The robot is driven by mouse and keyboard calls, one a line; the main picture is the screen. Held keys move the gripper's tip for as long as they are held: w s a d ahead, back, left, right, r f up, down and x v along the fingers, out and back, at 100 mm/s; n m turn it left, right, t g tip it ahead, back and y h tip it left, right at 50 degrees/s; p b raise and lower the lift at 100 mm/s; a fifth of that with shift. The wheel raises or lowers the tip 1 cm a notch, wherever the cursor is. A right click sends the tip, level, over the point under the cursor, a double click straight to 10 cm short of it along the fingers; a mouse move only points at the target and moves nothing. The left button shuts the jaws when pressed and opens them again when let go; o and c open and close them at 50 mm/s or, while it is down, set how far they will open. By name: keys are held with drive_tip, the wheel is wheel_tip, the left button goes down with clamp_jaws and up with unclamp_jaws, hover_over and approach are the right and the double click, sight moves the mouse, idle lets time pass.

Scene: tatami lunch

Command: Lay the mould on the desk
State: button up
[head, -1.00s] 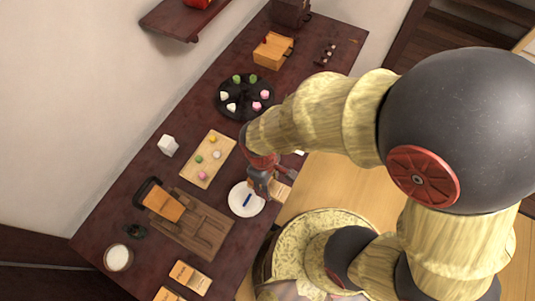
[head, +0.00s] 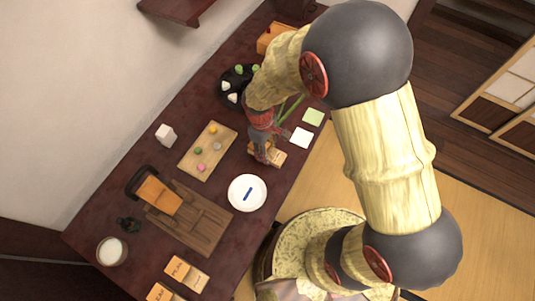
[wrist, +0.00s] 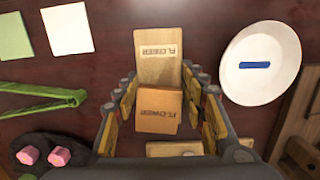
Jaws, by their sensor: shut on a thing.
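The mould (wrist: 158,111) is an orange-brown wooden block marked FLOWER. In the wrist view it sits between the fingers of my gripper (wrist: 160,105), which is shut on it. Beyond it, a paler wooden piece (wrist: 158,50), also marked FLOWER, lies on the dark red-brown desk (wrist: 115,65). The mould overlaps its near edge in this view; I cannot tell whether they touch. In the head view my gripper (head: 262,155) is over the desk between the sweets board and the front edge, and the held mould is mostly hidden.
A white plate (head: 260,182) with a blue strip is close by. A sweets board (head: 190,163), a dark sweets tray (head: 226,104), green tongs (wrist: 45,98), and green (head: 313,117) and white (head: 301,138) squares surround the gripper. Marked pieces (head: 187,272) lie nearer the bottom.

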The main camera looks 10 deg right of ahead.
drive_tip(key=shift+w+f+b, duration=0.15)
drive_tip(key=shift+f+b, duration=0.6)
drive_tip(key=shift+f, duration=0.9)
drive_tip(key=shift+f, duration=0.15)
drive_tip(key=o, duration=1.3)
drive_tip(key=shift+c, duration=0.2)
drive_tip(key=r+p, duration=0.1)
drive_tip(key=r, duration=0.3)
drive_tip(key=r+p, duration=0.2)
drive_tip(key=r, duration=0.2)
drive_tip(key=a+r+p, duration=0.1)
drive_tip(key=r, duration=0.3)
drive_tip(key=shift+w+r, duration=0.25)
drive_tip(key=shift+w, duration=0.1)
wheel_tip(320, 180, up, 8)
drive_tip(key=m+t, duration=0.1)
drive_tip(key=m, duration=0.1)
hover_over(273, 148)
drive_tip(key=s+d+r+m+t, duration=0.1)
drive_tip(key=s+d+r+m, duration=0.1)
drive_tip(key=r, duration=0.4)
drive_tip(key=s+d+r+m+t, duration=0.2)
drive_tip(key=s+d+r+m, duration=0.1)
drive_tip(key=s+r, duration=0.3)
drive_tip(key=s+d+r+m+t+y, duration=0.1)
drive_tip(key=s+d+r+m+t, duration=0.1)
drive_tip(key=s+d+r, duration=0.3)
drive_tip(key=shift+s+r+m, duration=0.2)
drive_tip(key=shift+r+m, duration=0.5)
drive_tip(key=shift+r, duration=0.4)
